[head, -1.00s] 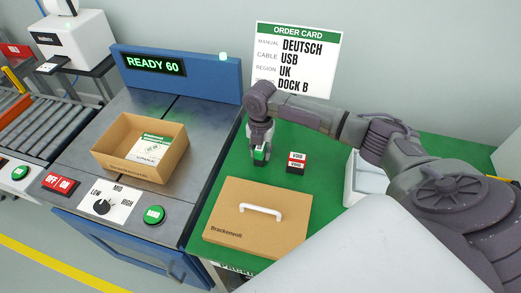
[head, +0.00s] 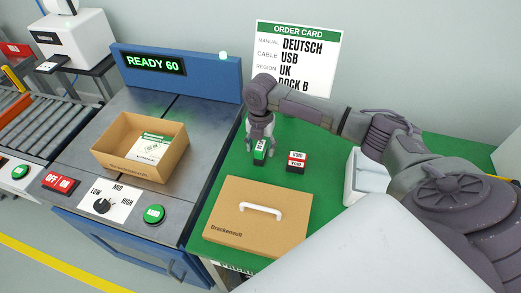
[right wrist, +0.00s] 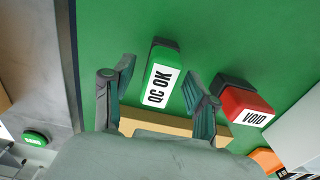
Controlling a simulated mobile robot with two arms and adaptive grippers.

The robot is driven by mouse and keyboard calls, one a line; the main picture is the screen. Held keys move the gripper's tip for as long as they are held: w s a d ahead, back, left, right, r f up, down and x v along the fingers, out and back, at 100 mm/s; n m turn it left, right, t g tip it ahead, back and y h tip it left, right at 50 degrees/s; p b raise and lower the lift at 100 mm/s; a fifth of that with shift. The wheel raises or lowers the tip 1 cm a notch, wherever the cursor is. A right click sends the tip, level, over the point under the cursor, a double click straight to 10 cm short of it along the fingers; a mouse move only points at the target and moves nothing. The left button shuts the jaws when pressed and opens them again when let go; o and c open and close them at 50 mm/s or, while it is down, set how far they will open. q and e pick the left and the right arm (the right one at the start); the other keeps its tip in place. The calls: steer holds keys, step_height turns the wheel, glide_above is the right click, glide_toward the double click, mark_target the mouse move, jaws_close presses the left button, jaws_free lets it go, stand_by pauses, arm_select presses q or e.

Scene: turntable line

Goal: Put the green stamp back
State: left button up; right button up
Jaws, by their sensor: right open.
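The green stamp (head: 260,152), labelled QC OK, stands on the green mat (head: 224,178) left of the red VOID stamp (head: 296,162). In the right wrist view the green stamp (right wrist: 163,72) lies between and just beyond the spread fingers, with the red VOID stamp (right wrist: 243,104) to its right. My right gripper (head: 261,140) is open just above the green stamp; it also shows in the right wrist view (right wrist: 155,98). It holds nothing. Whether a finger still touches the stamp I cannot tell. My left gripper is not in view.
A closed cardboard box (head: 245,226) with a white handle stands in front of the stamps. An open carton (head: 115,158) with a manual sits on the turntable station at left. A white bin (head: 360,185) is at right. The order card (head: 297,60) stands behind.

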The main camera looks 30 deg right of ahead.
mark_target(260, 145)
step_height(260, 145, up, 10)
steer(key=shift+r, duration=0.2)
stand_by(0.5)
